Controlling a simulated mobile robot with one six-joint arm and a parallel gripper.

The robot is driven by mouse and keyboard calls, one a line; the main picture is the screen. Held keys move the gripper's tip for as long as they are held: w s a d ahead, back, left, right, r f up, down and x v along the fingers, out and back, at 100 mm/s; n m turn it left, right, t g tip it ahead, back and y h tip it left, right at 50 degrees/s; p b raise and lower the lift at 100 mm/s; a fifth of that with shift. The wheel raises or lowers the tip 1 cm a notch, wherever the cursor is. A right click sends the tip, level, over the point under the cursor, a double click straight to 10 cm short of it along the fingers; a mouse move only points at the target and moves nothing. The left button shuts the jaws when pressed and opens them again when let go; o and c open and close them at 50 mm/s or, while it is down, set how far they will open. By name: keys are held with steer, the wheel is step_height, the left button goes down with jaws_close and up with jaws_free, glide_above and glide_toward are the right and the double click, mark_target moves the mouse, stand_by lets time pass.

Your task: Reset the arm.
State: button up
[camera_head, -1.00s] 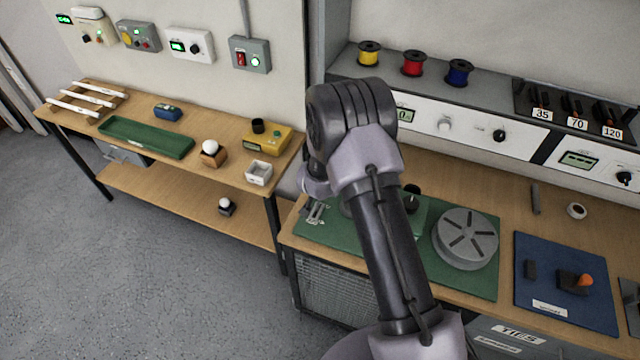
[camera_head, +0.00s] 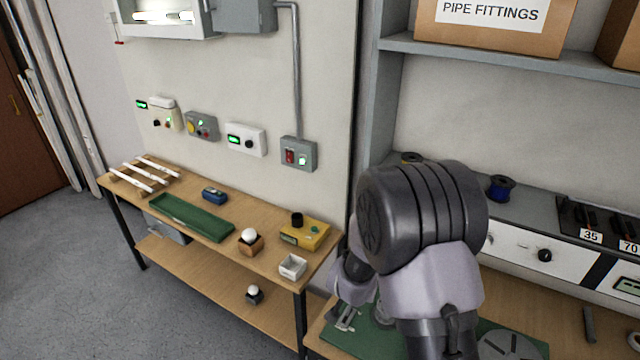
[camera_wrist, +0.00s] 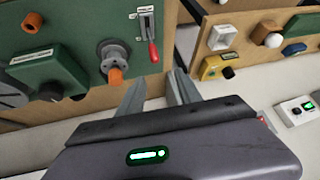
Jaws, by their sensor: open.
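My arm (camera_head: 425,235) stands folded in front of the right bench in the head view, and it hides part of that bench. My gripper (camera_wrist: 160,90) shows in the wrist view with its two fingers apart and nothing between them. Beyond the fingers is the green mat (camera_wrist: 75,35) with an orange-tipped grey fitting (camera_wrist: 114,62) and a red-handled tool (camera_wrist: 151,38). The fingers look apart from these things. In the head view the gripper itself is hidden behind my arm.
The left bench (camera_head: 215,270) holds a green tray (camera_head: 192,218), a yellow box (camera_head: 305,235) and a white open box (camera_head: 292,267). Wall boxes (camera_head: 298,154) hang above it. A shelf with a pipe fittings carton (camera_head: 495,25) is at upper right. The floor at left is clear.

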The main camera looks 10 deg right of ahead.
steer(key=s+a+r+n+y+b, duration=0.1)
steer(key=s+a+r+y+b, duration=0.35)
steer(key=s+r+b, duration=0.55)
steer(key=s+f+b, duration=0.1)
steer(key=s+b, duration=0.5)
steer(key=s, duration=1.4)
steer(key=shift+s+d+g+h+b, duration=0.25)
steer(key=shift+d+g+h+b, duration=0.1)
steer(key=shift+g+b, duration=0.05)
